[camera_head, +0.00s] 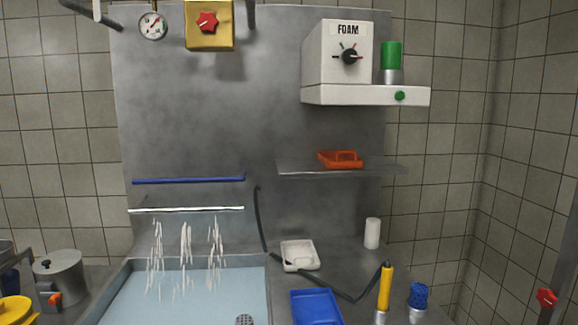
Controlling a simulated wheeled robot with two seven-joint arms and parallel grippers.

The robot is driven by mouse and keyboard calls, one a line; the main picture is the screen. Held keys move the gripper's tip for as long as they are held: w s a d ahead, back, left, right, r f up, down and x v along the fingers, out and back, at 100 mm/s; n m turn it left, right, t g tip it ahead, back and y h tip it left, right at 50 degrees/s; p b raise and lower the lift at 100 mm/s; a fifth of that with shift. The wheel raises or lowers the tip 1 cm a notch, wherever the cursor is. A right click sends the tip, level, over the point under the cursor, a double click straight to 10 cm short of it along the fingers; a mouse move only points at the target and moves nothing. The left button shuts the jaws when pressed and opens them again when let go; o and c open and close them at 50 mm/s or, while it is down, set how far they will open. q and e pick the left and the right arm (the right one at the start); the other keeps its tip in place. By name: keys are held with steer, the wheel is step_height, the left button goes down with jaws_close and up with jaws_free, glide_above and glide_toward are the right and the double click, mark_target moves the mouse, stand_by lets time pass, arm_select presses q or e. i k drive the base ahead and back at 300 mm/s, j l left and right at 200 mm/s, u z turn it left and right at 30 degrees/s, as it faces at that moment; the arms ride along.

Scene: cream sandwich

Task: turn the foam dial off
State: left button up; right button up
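The foam dial (349,56) is a black round knob on the front of a white box (322,60) labelled FOAM, on the metal back wall at upper right. Small coloured marks, including red and green, surround the knob. It is too small to tell for certain which mark it points to. A green-topped cylinder (391,55) stands beside the box on a white ledge (365,96) with a green button (400,96). Neither of my grippers is in view, and nothing touches the dial.
White streams (185,245) fall from a bar (186,209) toward the basin (180,295). An orange tray (340,158) sits on the shelf (300,169) below the dial. A yellow box with a red knob (207,22) is upper left. The space before the dial is clear.

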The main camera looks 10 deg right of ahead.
mark_target(349, 56)
steer(key=i+j+z, duration=0.3)
steer(key=i+j, duration=0.25)
steer(key=i+j+z, duration=0.35)
steer(key=i+j, duration=0.4)
